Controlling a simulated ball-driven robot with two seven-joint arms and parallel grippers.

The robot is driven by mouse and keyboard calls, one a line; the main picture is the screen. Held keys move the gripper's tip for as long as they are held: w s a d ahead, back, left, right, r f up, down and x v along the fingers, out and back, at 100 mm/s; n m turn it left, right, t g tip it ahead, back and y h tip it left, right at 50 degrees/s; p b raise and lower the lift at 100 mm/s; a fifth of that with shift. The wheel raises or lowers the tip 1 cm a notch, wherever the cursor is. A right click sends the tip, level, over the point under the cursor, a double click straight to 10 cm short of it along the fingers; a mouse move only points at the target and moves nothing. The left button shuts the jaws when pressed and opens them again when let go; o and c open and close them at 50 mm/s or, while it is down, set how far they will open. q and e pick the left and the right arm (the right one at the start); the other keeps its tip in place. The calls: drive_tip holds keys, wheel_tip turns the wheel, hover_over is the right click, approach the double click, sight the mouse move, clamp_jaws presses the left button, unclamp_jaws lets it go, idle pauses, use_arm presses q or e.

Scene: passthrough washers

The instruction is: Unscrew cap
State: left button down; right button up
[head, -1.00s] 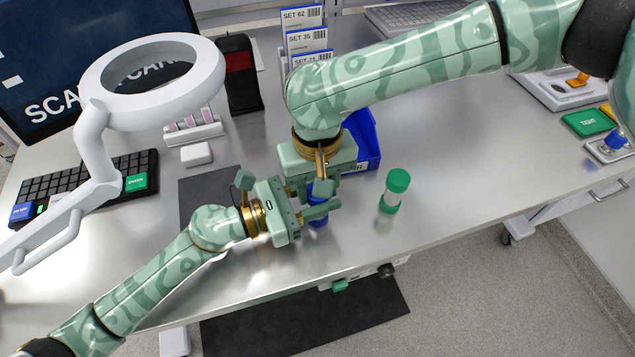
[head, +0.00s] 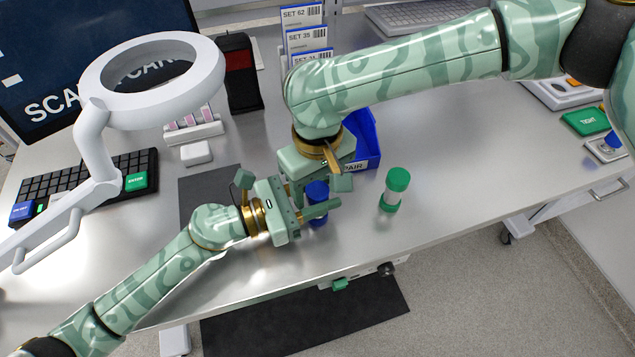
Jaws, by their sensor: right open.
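A small jar with a blue cap (head: 317,189) stands near the front edge of the table; its blue lower end shows below my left gripper's finger. My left gripper (head: 318,207) reaches in from the left, shut around the jar's middle, which its near finger hides. My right gripper (head: 321,183) points down from above at the blue cap. Its jaws are open, one to each side of the cap; contact cannot be seen. A second jar with a green cap and green base (head: 397,189) stands upright to the right, apart from both grippers.
A blue bin (head: 366,140) stands behind my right gripper. A white ring magnifier (head: 150,82) overhangs the left side, above a keyboard (head: 75,185). Labelled set boxes (head: 305,40) stand at the back. A green TIGHT block (head: 586,122) lies far right. The table right of the green-capped jar is clear.

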wheel_tip(320, 180, up, 4)
drive_tip(key=shift+r, duration=0.25)
drive_tip(key=shift+c, duration=0.3)
wheel_tip(320, 180, up, 3)
drive_tip(key=m, duration=0.2)
drive_tip(key=shift+m, duration=0.3)
drive_tip(key=shift+r+m, duration=0.1)
drive_tip(key=shift+m, duration=0.2)
wheel_tip(320, 180, down, 8)
drive_tip(key=shift+r, duration=0.1)
drive_tip(key=c, duration=1)
drive_tip(key=shift+r+n, duration=0.1)
drive_tip(key=shift+n, duration=1.5)
drive_tip(key=o, duration=1.1)
drive_tip(key=shift+c, duration=0.2)
